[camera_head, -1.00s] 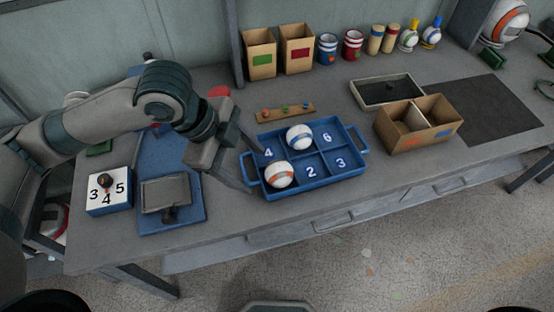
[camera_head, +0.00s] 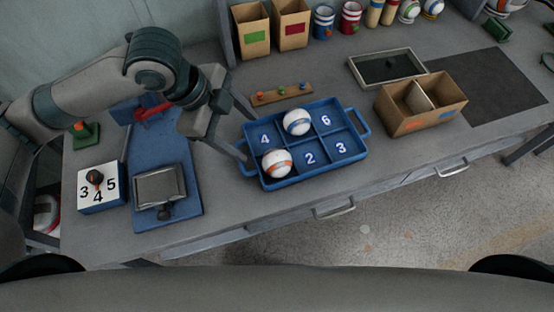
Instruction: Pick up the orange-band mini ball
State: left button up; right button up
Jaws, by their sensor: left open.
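The orange-band mini ball (camera_head: 277,163), white with an orange stripe, sits in the front-left compartment of the blue numbered tray (camera_head: 323,173). A second ball (camera_head: 297,122), white with a blue-grey band, sits in the back-middle compartment. My left gripper (camera_head: 249,136) is open and empty at the tray's left side. Its fingers slant down to the right, one near the tray's back-left corner and the other by its left handle, apart from the orange-band ball. My right gripper is not in view.
A blue press base with a grey plate (camera_head: 160,187) and a dial box (camera_head: 99,189) are at the left. A wooden strip with coloured knobs (camera_head: 281,94) lies behind the tray. A divided cardboard box (camera_head: 421,106) and a dark shallow tray (camera_head: 387,67) are at the right.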

aim_at(269, 157)
pick_arm(q)
jog(key=p+x, duration=0.2)
jog(key=x, duration=0.9)
jog(key=shift+f, duration=0.3)
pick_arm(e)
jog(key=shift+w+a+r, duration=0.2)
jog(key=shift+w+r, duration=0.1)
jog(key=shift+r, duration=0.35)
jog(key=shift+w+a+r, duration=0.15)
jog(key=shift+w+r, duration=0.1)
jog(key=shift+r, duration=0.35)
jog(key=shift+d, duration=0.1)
pick_arm(q)
jog(key=shift+w+d+f+p, duration=0.1)
jog(key=shift+f+p, duration=0.3)
jog(key=shift+p, duration=0.15)
jog(key=x, duration=0.1)
jog(key=p+x, duration=0.1)
jog(key=x, duration=0.1)
jog(key=shift+a+f, duration=0.1)
jog(key=shift+a, duration=0.15)
jog(key=shift+w+d+f+p, duration=0.15)
jog(key=shift+d+f+p, duration=0.15)
jog(key=shift+f, duration=0.4)
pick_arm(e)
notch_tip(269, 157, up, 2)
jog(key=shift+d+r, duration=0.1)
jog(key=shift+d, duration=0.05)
